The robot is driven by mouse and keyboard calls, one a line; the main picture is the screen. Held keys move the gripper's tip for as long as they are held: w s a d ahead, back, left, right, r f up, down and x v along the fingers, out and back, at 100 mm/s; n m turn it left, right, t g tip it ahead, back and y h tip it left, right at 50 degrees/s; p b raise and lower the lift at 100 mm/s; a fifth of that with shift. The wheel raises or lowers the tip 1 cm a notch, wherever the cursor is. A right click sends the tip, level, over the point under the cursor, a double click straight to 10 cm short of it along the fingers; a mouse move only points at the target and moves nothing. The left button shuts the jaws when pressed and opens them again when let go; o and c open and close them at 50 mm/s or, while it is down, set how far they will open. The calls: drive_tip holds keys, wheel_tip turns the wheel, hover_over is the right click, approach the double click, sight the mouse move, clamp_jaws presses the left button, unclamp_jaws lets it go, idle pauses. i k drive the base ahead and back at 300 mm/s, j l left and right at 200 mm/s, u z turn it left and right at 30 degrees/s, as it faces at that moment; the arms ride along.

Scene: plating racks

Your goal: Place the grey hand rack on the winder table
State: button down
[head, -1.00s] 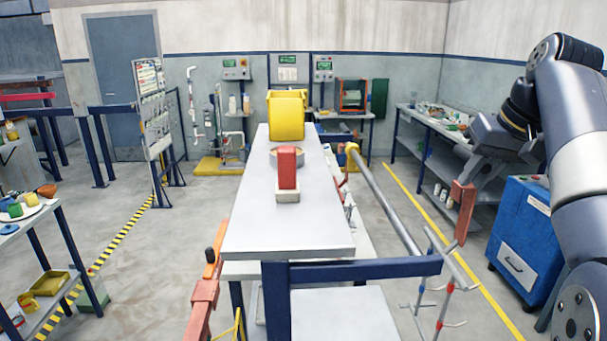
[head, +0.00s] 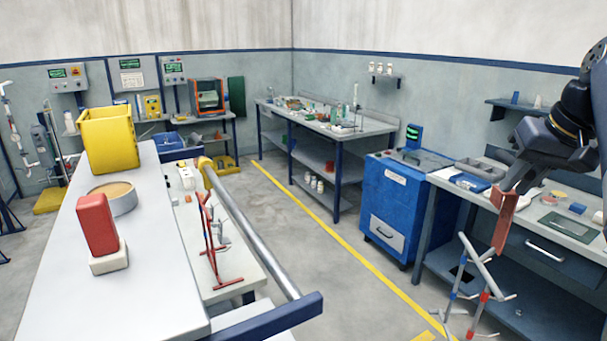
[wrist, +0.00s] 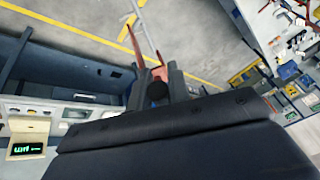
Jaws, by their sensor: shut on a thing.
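My gripper (head: 516,182) is shut on the reddish-brown upper bar of the grey hand rack (head: 478,266), at the right of the head view. The rack hangs below in the air, with thin grey branching arms and small red and blue bands. In the wrist view, the jaws (wrist: 160,82) close around the reddish bar, and part of the rack (wrist: 135,42) shows beyond. A long pale table (head: 150,285) with a metal roller bar (head: 250,225) along its right side stands at left; I cannot tell for sure that it is the winder table.
A red rack (head: 213,245) stands on the lower pale shelf right of the long table. The table carries a red block (head: 97,225), a round dish (head: 122,205) and a yellow bin (head: 110,138). A blue cabinet (head: 400,205) and benches line the right. Open floor lies between.

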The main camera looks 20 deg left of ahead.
sight(199, 226)
drive_tip(key=l+z, duration=0.25)
drive_tip(key=l, duration=0.15)
drive_tip(key=i+l+z, duration=0.15)
drive_tip(key=l+z, duration=0.15)
drive_tip(key=i+l+u, duration=0.1)
drive_tip(key=l, duration=0.3)
drive_tip(key=i+l+u, duration=0.1)
drive_tip(key=l, duration=0.3)
drive_tip(key=i+l+u, duration=0.15)
drive_tip(key=i, duration=0.2)
drive_tip(key=i+l+u, duration=0.1)
drive_tip(key=i+l, duration=0.15)
drive_tip(key=i+u, duration=0.25)
drive_tip(key=i+l+u, duration=0.1)
drive_tip(key=i+u, duration=0.15)
drive_tip(key=i, duration=0.15)
drive_tip(key=i+j+u, duration=0.15)
drive_tip(key=i+u, duration=0.95)
drive_tip(key=i, duration=0.55)
drive_tip(key=i+u, duration=0.2)
drive_tip(key=i, duration=0.5)
drive_tip(key=i+l+u, duration=0.15)
drive_tip(key=i, duration=0.55)
drive_tip(key=i+u, duration=0.2)
drive_tip(key=u, duration=0.15)
drive_tip(key=i+u, duration=0.2)
drive_tip(key=u, duration=0.15)
drive_tip(key=i+l+u, duration=0.1)
drive_tip(key=u, duration=0.25)
drive_tip(key=i, duration=0.1)
